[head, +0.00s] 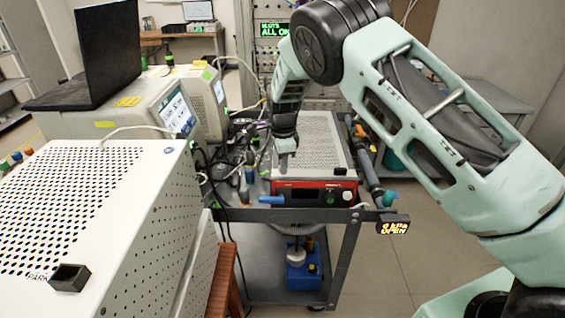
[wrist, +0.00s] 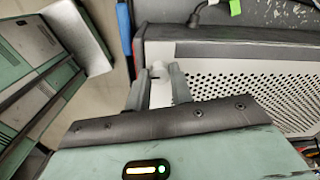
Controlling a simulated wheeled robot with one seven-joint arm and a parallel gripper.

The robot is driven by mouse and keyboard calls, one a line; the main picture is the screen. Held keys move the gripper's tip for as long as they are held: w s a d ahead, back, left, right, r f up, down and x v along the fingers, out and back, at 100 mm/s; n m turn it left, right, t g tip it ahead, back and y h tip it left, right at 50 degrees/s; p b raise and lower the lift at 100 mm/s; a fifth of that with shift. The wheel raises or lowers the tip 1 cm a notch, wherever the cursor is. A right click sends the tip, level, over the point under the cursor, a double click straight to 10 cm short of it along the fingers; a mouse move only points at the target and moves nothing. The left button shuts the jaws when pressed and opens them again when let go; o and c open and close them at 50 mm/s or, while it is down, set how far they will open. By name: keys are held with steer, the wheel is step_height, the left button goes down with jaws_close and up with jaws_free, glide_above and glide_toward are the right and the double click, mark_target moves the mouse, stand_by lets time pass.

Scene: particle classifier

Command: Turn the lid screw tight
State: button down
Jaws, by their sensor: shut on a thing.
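The red-fronted instrument (head: 313,193) stands on the cart with a pale perforated lid (head: 318,140) on top. The lid also shows in the wrist view (wrist: 245,85). My gripper (head: 284,160) points down at the lid's left part in the head view. In the wrist view its two grey fingers (wrist: 158,80) stand close on either side of a small pale piece (wrist: 157,70), which appears to be the lid screw at the lid's edge. The fingers are shut on it. Most of the screw is hidden, and its seating cannot be told.
A white perforated box (head: 130,200) with a small black holder (head: 70,277) fills the left foreground. Cables and instruments crowd the cart's left side. A pipe (head: 365,165) runs along its right. A lit sign (head: 393,227) hangs at the front corner.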

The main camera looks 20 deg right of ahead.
stand_by(0.4)
steer(key=c, duration=1.2)
jaws_free()
steer(key=shift+c, duration=0.2)
step_height(320, 180, up, 17)
steer(key=b, duration=0.3)
steer(key=shift+s+r, duration=0.2)
